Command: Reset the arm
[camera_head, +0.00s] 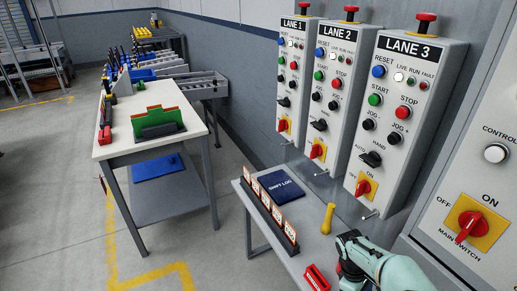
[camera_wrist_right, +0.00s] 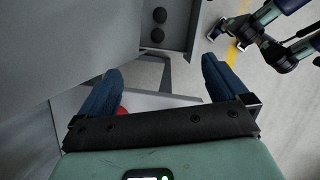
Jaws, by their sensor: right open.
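My right arm (camera_head: 375,262) comes in at the bottom right of the head view, a pale green link above the bench, in front of the lane panels. Its gripper is cut off there. In the right wrist view my right gripper (camera_wrist_right: 163,82) shows two blue fingers spread wide apart, with nothing held between them. A small red thing (camera_wrist_right: 122,112) shows partly behind the left finger; I cannot tell what it is. My left gripper does not show in the head view.
Control boxes LANE 1 (camera_head: 294,75), LANE 2 (camera_head: 335,85) and LANE 3 (camera_head: 400,100) hang above the small bench (camera_head: 289,262). It bears a SHIFT LOG (camera_head: 279,184), a card rack (camera_head: 268,215), a yellow-handled item (camera_head: 328,218) and a red object (camera_head: 317,277). A main switch (camera_head: 470,223) is at right.

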